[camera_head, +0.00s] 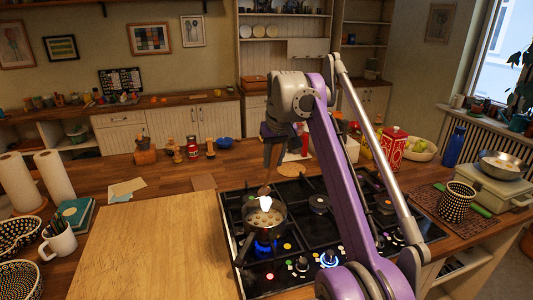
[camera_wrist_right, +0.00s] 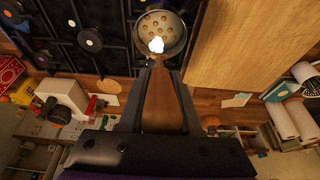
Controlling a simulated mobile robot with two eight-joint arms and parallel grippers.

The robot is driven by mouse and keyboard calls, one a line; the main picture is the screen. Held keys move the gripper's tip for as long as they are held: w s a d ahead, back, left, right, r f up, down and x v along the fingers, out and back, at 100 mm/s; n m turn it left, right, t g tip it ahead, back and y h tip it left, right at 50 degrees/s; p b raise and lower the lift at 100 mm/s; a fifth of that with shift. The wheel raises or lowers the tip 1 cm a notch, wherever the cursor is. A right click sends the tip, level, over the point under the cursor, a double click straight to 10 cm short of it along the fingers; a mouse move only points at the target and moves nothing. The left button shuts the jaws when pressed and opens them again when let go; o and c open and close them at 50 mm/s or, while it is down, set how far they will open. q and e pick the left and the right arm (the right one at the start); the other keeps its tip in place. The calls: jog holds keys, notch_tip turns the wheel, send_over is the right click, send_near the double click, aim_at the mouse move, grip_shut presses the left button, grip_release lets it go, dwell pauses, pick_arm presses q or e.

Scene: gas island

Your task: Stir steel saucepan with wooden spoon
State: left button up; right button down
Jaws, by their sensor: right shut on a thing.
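The steel saucepan (camera_head: 280,226) stands on a burner at the left of the black gas hob, with blue flame under it and its dark handle pointing toward me. Several pale round pieces lie in it. My right gripper (camera_head: 272,155) is above the pan, shut on the wooden spoon (camera_wrist_right: 160,100). The spoon points down, with its lower end at the pan; a bright white spot hides exactly where that end sits. The pan (camera_wrist_right: 184,38) also shows at the top of the right wrist view, beyond the spoon. My left gripper is not in view.
A large wooden board (camera_head: 150,245) lies left of the hob (camera_head: 340,235). A patterned cup (camera_head: 457,202) stands at right.

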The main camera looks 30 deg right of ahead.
jog(key=shift+s+f, duration=0.2)
jog(key=shift+s, duration=0.25)
jog(key=s+f+b, duration=0.3)
jog(key=s+f, duration=0.1)
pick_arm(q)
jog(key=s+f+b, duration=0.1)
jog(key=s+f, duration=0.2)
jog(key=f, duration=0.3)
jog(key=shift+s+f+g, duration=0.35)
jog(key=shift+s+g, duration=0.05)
pick_arm(e)
jog(key=w+x, duration=0.2)
jog(key=x, duration=0.6)
jog(key=shift+a, duration=0.3)
jog(key=shift+w+f, duration=0.1)
